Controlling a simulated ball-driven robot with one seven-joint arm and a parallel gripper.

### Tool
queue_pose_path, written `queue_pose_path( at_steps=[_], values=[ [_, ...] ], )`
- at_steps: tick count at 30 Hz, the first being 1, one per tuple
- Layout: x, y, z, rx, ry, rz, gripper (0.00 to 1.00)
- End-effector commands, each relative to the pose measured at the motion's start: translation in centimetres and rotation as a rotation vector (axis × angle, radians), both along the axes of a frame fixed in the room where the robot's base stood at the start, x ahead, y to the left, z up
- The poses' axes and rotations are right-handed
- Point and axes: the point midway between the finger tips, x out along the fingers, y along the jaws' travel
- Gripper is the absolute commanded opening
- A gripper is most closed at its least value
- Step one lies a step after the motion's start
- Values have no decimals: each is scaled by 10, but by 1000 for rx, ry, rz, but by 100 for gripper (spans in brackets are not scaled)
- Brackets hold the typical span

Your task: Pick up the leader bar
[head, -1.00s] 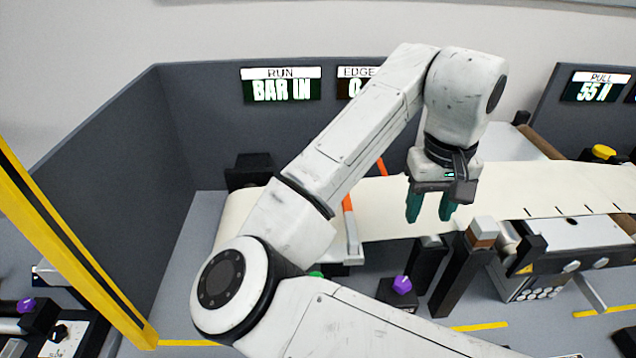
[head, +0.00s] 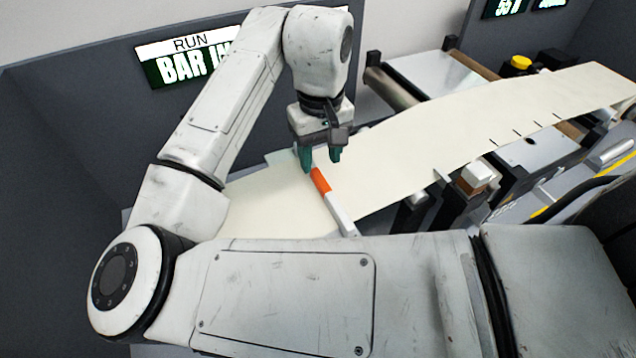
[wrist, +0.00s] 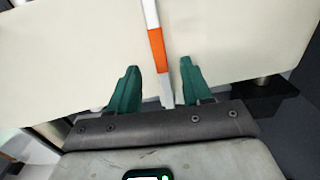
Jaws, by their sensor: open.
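The leader bar (head: 335,204) is a thin white bar with an orange band, lying across the cream web on the conveyor. In the wrist view the bar (wrist: 156,48) runs up the picture, and its near end reaches between my fingers. My gripper (head: 320,162) has two green fingers and hangs over the web at the bar's far end. In the wrist view my gripper (wrist: 160,80) is open, with one finger on each side of the bar and a gap to both. I cannot tell how high the fingertips are above the bar.
The cream web (head: 420,140) stretches up to the right over rollers and a metal table. A block with a brown and white top (head: 474,178) stands by the web's near edge. A dark panel (head: 75,140) with a "RUN BAR IN" sign (head: 182,62) stands behind.

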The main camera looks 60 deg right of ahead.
Motion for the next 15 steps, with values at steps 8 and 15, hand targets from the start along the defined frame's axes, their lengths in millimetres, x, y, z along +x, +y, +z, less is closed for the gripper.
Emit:
queue_pose_path(
  at_steps=[8, 15],
  values=[
    [0, 0, -25, 2, 2, 2, 49],
    [0, 0, -53, 0, 0, 1, 49]
  ],
)
